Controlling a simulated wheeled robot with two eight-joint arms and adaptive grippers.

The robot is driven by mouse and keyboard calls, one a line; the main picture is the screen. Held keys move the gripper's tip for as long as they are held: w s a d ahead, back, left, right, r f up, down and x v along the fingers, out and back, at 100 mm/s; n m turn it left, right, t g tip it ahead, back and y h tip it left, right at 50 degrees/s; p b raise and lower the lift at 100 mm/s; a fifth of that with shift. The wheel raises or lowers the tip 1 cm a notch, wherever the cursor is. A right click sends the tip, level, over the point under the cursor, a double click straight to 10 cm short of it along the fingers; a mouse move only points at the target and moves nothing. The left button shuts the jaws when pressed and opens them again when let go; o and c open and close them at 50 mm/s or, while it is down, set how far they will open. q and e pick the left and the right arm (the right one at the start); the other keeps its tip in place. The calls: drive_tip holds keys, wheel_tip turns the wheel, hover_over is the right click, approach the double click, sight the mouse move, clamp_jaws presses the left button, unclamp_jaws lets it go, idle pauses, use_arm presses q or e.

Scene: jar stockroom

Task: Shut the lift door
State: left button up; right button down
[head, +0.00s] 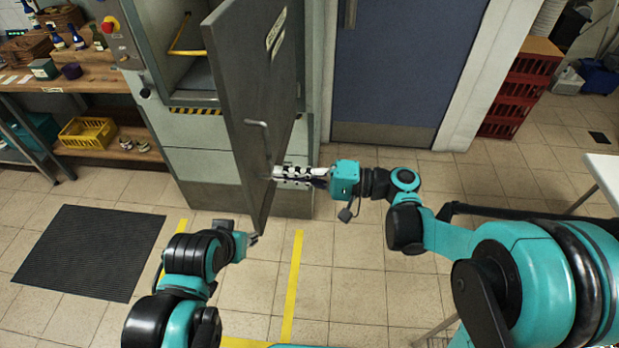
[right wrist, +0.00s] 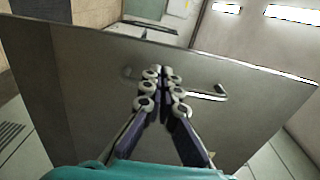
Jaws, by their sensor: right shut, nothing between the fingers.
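The grey lift door (head: 262,85) stands swung open, jutting out from the lift (head: 197,72), whose interior shows at its left. A bar handle (head: 257,132) is on the door's face; it also shows in the right wrist view (right wrist: 212,93). My right gripper (head: 276,174) is shut and empty, its fingers pointing at the lower part of that face. In the right wrist view its tips are close in front of the door (right wrist: 90,95), beside the handle; I cannot tell whether they touch. My left gripper (head: 255,239) is low near the door's bottom edge; its jaws are unclear.
A control panel with a red button (head: 110,25) is left of the lift. Wooden shelves (head: 100,87) with bottles and a yellow crate (head: 87,133) stand further left. A blue door (head: 405,75) and red crates (head: 520,90) are at right. The tiled floor is mostly clear.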

sight(250, 170)
drive_tip(key=a, duration=0.3)
drive_tip(key=a+b, duration=0.1)
drive_tip(key=a, duration=0.1)
drive_tip(key=shift+w, duration=0.25)
